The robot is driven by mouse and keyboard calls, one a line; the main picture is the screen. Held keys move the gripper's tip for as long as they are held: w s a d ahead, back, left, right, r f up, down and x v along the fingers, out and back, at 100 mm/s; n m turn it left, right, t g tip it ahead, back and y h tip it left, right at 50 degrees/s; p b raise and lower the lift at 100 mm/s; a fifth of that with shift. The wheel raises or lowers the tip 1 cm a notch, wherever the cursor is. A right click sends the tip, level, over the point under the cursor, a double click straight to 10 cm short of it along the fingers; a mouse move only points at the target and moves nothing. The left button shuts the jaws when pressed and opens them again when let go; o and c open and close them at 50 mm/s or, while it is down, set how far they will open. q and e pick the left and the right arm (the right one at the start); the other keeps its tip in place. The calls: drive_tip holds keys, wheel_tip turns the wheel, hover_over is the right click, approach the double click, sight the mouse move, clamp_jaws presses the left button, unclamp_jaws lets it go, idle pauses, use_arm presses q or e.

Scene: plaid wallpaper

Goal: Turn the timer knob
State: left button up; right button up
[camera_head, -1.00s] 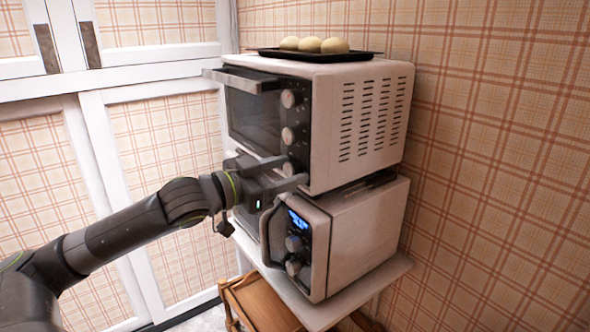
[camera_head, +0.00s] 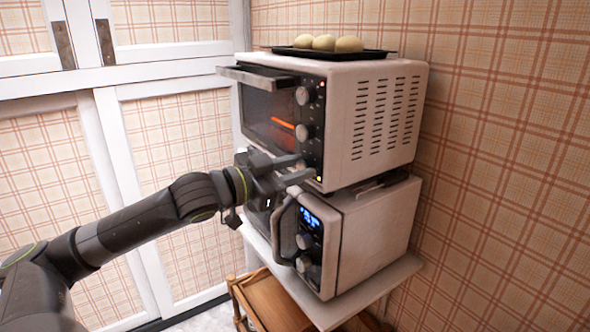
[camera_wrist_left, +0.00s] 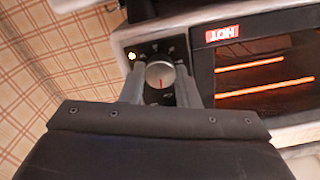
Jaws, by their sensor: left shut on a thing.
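The toaster oven (camera_head: 345,110) stands on top of a microwave, with a column of round knobs on its dark front panel. The timer knob is the lowest one; in the left wrist view the silver knob (camera_wrist_left: 160,74) shows a red pointer mark. My left gripper (camera_head: 304,168) reaches it from the left, with one finger on each side, shut on the knob. In the head view the fingers mostly hide the knob. A small yellow light (camera_wrist_left: 132,56) is lit beside it. Orange heating bars (camera_wrist_left: 262,89) glow behind the oven glass. My right gripper is out of view.
The microwave (camera_head: 375,225) with a blue display sits directly below on a white table (camera_head: 385,285). A black tray (camera_head: 375,54) with three pale buns (camera_head: 324,43) lies on the oven. A plaid wall is close on the right.

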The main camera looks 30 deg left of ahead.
use_arm(q)
drive_tip(key=m+b, duration=0.1)
drive_tip(key=m, duration=0.3)
drive_tip(key=shift+f, duration=0.1)
drive_tip(key=m+b, duration=0.1)
drive_tip(key=m, duration=0.7)
drive_tip(key=shift+m+b, duration=0.45)
drive_tip(key=shift+m, duration=1.65)
drive_tip(key=o, duration=1)
drive_tip(key=shift+c, duration=0.2)
